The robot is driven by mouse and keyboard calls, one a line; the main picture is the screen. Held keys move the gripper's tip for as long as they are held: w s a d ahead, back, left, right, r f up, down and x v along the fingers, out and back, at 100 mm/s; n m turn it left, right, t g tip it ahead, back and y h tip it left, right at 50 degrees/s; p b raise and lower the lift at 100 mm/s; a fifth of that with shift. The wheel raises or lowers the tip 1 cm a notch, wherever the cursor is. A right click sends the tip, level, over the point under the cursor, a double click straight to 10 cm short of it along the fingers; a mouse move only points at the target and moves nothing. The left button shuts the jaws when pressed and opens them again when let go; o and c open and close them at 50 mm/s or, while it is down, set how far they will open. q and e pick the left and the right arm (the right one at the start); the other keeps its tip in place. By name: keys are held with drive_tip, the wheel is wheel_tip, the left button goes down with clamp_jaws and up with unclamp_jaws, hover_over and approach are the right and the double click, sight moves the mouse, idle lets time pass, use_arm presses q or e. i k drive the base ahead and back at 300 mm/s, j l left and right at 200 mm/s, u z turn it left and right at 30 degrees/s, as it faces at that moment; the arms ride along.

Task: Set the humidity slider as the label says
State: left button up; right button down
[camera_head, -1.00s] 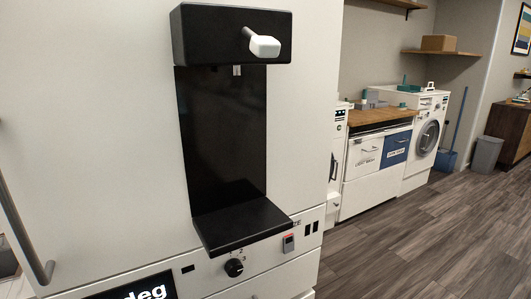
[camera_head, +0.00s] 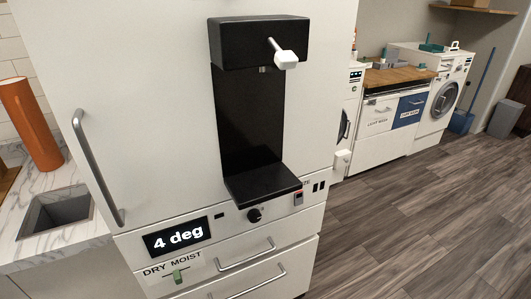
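No other instruction label is readable. A black display (camera_head: 178,238) above it reads "4 deg". Neither of my grippers is in view.
A black dispenser (camera_head: 250,110) with a protruding tray (camera_head: 262,183) and white-ended lever is on the cabinet front. A round black dial (camera_head: 254,215) and two drawer handles are below. A long door handle (camera_head: 96,168) projects at left. Floor at right is clear.

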sight(178, 278)
drive_tip(key=u, duration=1)
drive_tip(key=k, duration=0.1)
